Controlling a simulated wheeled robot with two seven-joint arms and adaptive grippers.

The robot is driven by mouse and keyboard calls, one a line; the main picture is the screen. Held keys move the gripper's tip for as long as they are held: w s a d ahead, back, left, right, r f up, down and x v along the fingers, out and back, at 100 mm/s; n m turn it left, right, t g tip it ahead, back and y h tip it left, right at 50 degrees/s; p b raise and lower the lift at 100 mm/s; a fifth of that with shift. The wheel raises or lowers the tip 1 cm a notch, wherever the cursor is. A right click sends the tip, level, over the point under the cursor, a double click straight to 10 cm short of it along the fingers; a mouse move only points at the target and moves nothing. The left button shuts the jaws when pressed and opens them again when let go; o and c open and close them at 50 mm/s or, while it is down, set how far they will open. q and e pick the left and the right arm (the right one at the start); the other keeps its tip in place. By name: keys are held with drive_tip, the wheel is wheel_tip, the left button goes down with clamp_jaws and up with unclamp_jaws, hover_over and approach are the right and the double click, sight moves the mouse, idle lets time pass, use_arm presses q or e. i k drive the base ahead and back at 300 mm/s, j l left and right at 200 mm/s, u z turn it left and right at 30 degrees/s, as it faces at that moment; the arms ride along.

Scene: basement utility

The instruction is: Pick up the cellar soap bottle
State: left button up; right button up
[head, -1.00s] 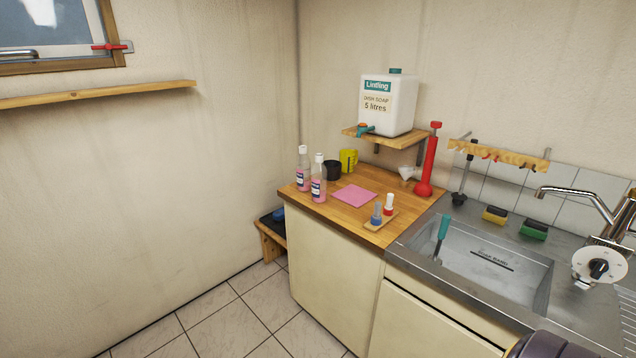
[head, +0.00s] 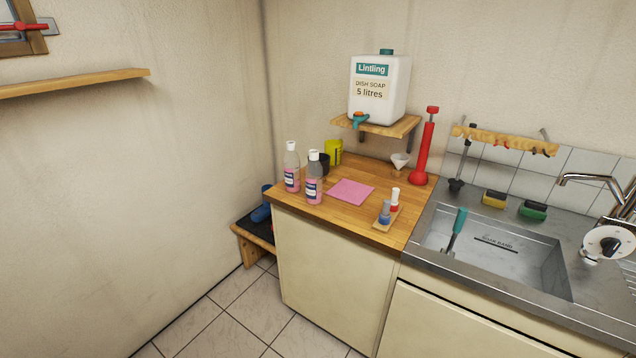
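Two clear bottles with white caps and pink liquid stand upright on the wooden counter in the head view. One bottle (head: 292,170) is at the back left. The other bottle (head: 314,180) is just to its right and nearer the front edge. Both have labels too small to read, so I cannot tell which is the cellar soap bottle. A large white canister (head: 380,90) marked "Lintling dish soap 5 litres" stands on a small wall shelf (head: 382,125) above the counter. Neither of my grippers is in view.
The wooden counter (head: 362,220) holds a pink cloth (head: 351,191), a dark cup (head: 323,163), a yellow cup (head: 334,151), a small tray (head: 379,227) with two little bottles and a red plunger-like tool (head: 423,155). A steel sink (head: 480,255) is at right. The tiled floor (head: 222,325) in front is clear.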

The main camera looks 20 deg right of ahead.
sight(313, 174)
drive_tip(key=i+j+z, duration=0.3)
drive_tip(key=j+z, duration=0.25)
drive_tip(key=i+j+z, duration=0.3)
drive_tip(key=j+z, duration=0.4)
drive_tip(key=j, duration=0.45)
drive_tip(key=i, duration=0.05)
